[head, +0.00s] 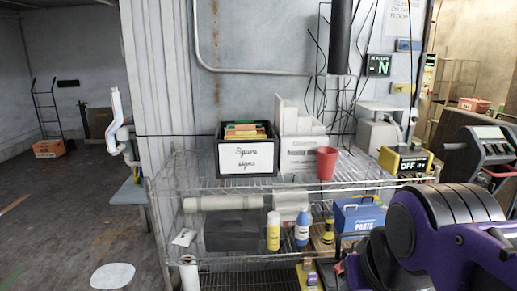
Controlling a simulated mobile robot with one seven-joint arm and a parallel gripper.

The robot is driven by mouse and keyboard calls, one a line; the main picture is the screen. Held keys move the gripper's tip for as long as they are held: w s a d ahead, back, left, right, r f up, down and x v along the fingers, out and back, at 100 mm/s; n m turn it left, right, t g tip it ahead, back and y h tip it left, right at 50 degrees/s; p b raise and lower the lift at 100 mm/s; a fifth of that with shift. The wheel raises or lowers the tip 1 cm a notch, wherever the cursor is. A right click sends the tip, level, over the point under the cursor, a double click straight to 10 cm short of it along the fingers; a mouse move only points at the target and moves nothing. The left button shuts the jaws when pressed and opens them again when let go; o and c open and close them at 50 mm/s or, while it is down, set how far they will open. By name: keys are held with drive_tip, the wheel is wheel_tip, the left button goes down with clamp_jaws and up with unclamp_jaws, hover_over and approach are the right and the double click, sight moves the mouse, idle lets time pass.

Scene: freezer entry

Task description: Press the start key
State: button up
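I cannot pick out a key marked start in the head view. A yellow box with a black face reading "OFF" (407,161) stands at the right end of the top shelf of the wire rack (230,183). A grey device with a dark panel (487,144) is at the right edge; its small details are too small to read. My purple and black arm fills the lower right, in front of the rack. My gripper is not in view.
The rack's top shelf holds a black bin labelled "Spare signs" (248,158), a white box (301,150) and a red cup (327,163). Bottles and a blue "PARTS" box (357,217) sit lower. Open floor (60,215) lies left, with a hand truck (47,108) behind.

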clamp_jaws()
idle(1.1)
